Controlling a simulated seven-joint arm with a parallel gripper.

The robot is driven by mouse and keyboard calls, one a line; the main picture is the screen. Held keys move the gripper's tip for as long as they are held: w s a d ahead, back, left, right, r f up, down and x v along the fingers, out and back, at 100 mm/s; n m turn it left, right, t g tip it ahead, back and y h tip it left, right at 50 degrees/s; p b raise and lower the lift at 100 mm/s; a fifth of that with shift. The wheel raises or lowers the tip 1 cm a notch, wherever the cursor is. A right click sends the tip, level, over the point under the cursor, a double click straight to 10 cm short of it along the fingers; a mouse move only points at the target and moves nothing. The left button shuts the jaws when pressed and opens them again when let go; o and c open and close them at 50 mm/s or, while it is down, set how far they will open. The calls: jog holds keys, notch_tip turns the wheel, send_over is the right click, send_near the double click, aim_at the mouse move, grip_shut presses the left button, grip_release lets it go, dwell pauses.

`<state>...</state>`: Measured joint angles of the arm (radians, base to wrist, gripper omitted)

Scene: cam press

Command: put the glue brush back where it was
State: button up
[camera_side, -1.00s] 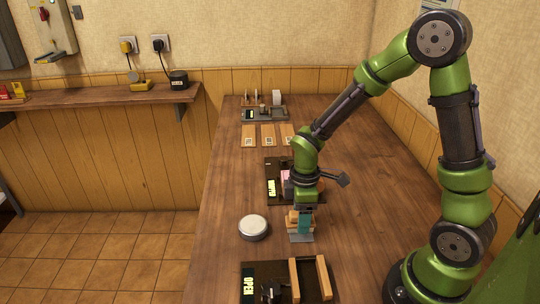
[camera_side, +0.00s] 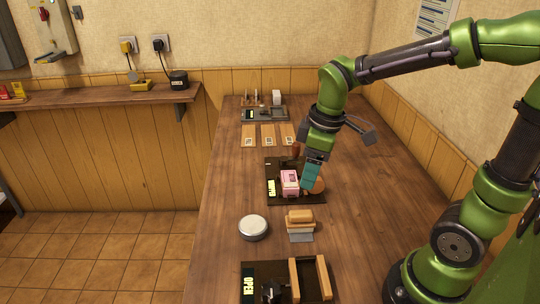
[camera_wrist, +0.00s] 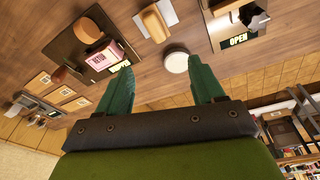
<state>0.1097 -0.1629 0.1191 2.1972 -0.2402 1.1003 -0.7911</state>
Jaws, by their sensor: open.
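A block with a tan wooden top and a flat grey lower part (camera_side: 300,218), which looks like the glue brush, rests on the table right of a round pale tin (camera_side: 253,227). In the wrist view the wooden block (camera_wrist: 153,22) is at the top, with the tin (camera_wrist: 176,61) below and right of it. My gripper (camera_side: 309,185) is beyond the block in the side view, by a pink box (camera_side: 289,182) on a dark mat. In the wrist view its teal fingers are spread with nothing between them; my gripper (camera_wrist: 160,72) is open.
A brown round object (camera_side: 316,186) is beside the pink box, partly behind my fingers. A dark tray with an OPEN label (camera_side: 250,283) and wooden bars stands at the near edge. Several wooden boards (camera_side: 267,136) and a grey station (camera_side: 264,114) are farther back.

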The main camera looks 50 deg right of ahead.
jog(key=s+a+r+m+t+y, duration=0.1)
jog(key=s+a+r+m+t, duration=0.1)
jog(key=s+r+m+t, duration=0.3)
jog(key=shift+s+r+m+y, duration=0.3)
jog(key=shift+s+r+m, duration=0.3)
jog(key=shift+m, duration=1.7)
